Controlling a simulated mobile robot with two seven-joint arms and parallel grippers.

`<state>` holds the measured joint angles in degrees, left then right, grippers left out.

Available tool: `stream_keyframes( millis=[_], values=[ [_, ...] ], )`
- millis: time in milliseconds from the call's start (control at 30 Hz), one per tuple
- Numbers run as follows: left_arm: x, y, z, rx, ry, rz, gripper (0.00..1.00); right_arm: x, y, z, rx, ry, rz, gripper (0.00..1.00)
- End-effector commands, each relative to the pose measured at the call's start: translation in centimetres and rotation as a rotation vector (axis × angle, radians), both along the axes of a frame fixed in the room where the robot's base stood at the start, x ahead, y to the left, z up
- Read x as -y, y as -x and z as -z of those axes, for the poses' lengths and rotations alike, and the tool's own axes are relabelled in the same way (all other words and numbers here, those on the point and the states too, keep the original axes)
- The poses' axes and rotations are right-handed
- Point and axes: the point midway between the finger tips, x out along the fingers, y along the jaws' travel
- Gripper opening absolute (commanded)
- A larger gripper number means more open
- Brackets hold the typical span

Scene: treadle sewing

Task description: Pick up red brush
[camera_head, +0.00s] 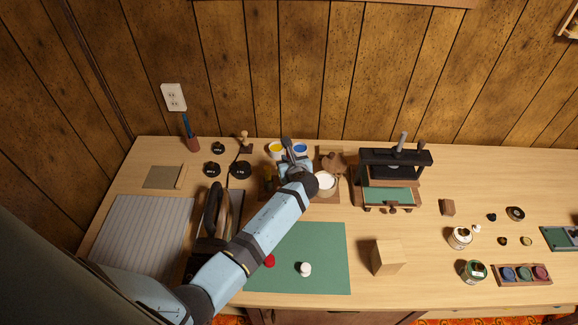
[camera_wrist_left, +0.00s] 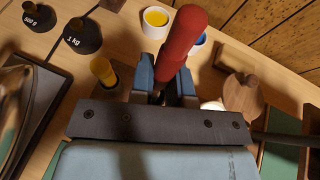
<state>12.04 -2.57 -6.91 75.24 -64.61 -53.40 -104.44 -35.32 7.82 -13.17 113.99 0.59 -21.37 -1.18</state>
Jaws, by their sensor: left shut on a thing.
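The red brush (camera_wrist_left: 183,42) shows large in the left wrist view, its thick red handle standing up between the two blue fingers of my left gripper (camera_wrist_left: 163,82). The gripper is shut on it. In the head view my left gripper (camera_head: 295,168) is at the back middle of the table, just in front of the paint pots. The red brush cannot be made out there, and its lower end is hidden by the gripper in the wrist view. My right gripper is not in view.
A yellow handle (camera_wrist_left: 104,70) stands close to the left gripper. Yellow (camera_head: 277,148) and blue (camera_head: 300,148) paint pots stand behind it. A black press (camera_head: 395,160) stands to the right. The green mat (camera_head: 320,250) in front holds small red and white pieces.

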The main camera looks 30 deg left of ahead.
Motion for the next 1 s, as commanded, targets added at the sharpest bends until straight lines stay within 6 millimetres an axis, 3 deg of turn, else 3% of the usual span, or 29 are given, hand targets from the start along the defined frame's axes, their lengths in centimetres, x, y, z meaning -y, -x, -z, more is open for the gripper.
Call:
stream_keyframes(
  millis=[400, 600, 800, 1000],
  values=[
    [0.0, -0.1, -9.7, 0.006, 0.000, -0.001, 0.00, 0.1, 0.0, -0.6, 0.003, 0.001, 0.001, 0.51],
    [0.0, -0.1, -13.5, 0.005, 0.000, 0.001, 0.00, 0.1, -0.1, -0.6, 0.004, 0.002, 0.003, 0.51],
    [0.0, 0.0, -15.6, 0.002, 0.000, 0.001, 0.00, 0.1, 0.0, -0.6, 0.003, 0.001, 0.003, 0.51],
    [0.0, 0.0, -16.4, 0.001, -0.001, 0.000, 0.00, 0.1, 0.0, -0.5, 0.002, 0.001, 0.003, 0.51]
  ],
)
